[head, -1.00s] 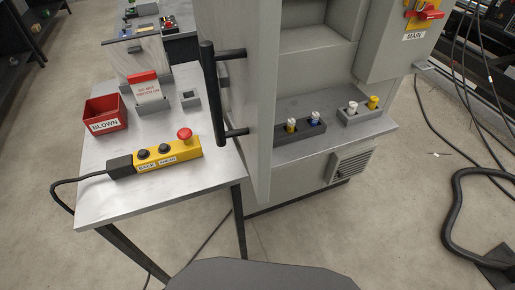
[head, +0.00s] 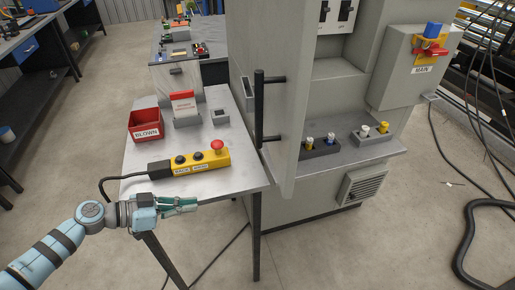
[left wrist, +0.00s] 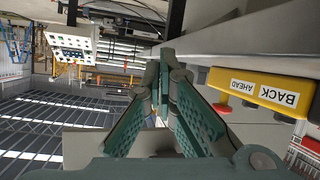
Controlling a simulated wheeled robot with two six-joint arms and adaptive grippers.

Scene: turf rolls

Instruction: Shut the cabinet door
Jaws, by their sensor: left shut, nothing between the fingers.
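The grey cabinet door (head: 275,50) stands open in the head view, swung out toward me. Its black bar handle (head: 259,110) runs upright on the door's left face. The cabinet (head: 335,70) is open to the right of the door, with its shelf showing. My left gripper (head: 193,204) is shut and empty at the front edge of the side table, left of and below the handle, apart from the door. Its green fingers also show in the left wrist view (left wrist: 165,72). My right gripper is not in view.
The metal side table (head: 222,172) carries a yellow push-button box (head: 200,162), a red "BLOWN" bin (head: 145,124) and a card holder (head: 186,115). Fuses (head: 309,142) stand in blocks on the cabinet shelf. Bare floor lies in front; a black hose (head: 462,240) lies at right.

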